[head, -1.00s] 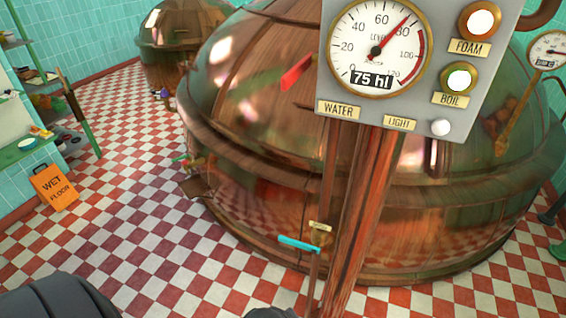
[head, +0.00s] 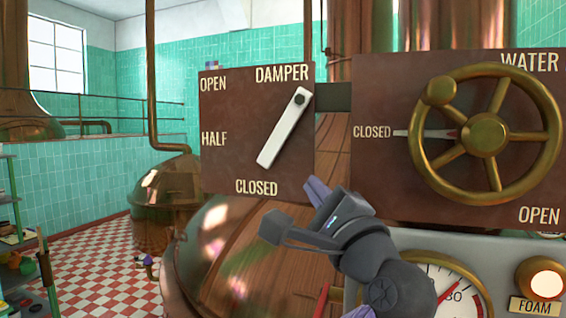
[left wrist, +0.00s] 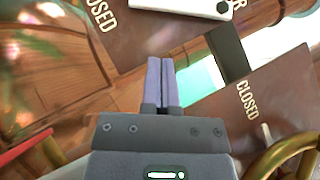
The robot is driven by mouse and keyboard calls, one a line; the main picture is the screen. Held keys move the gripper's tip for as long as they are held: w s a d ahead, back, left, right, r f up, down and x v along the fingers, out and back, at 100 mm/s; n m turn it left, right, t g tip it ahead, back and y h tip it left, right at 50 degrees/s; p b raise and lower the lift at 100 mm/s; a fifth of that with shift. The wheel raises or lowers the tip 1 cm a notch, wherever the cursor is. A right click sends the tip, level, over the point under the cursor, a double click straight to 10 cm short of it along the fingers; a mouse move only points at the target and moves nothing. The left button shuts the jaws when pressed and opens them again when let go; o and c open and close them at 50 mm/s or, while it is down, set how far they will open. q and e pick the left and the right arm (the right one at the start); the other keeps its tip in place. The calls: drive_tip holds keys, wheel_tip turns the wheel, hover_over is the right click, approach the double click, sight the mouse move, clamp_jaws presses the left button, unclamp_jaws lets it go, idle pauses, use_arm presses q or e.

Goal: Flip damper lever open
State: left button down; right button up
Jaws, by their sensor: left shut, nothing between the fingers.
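The white damper lever (head: 283,128) is on a brown damper plate (head: 225,110) marked OPEN, HALF and CLOSED. It slants down-left from its pivot at upper right, its free end between HALF and CLOSED, nearer the CLOSED label. My left gripper (head: 316,190) is below the plate's lower right corner, right of and below the lever's free end, apart from it. In the left wrist view its purple fingers (left wrist: 161,78) are together and empty, and part of the lever (left wrist: 180,5) shows at the top edge. My right gripper is not in view.
A brown water plate (head: 375,180) with a brass handwheel (head: 486,134) is to the right, its pointer at CLOSED. Below it a grey panel holds a dial (head: 450,285) and a foam lamp (head: 541,278). A copper kettle (head: 240,260) lies behind and below.

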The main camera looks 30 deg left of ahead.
sight(283, 146)
use_arm(q)
drive_tip(key=p+x, duration=0.2)
drive_tip(key=x, duration=0.2)
drive_tip(key=p+x, duration=0.3)
drive_tip(key=x, duration=0.1)
drive_tip(key=shift+w+a+r, duration=0.1)
drive_tip(key=shift+a+r, duration=0.2)
drive_tip(key=shift+r, duration=0.05)
drive_tip(key=shift+w+a, duration=0.2)
drive_tip(key=shift+w, duration=0.05)
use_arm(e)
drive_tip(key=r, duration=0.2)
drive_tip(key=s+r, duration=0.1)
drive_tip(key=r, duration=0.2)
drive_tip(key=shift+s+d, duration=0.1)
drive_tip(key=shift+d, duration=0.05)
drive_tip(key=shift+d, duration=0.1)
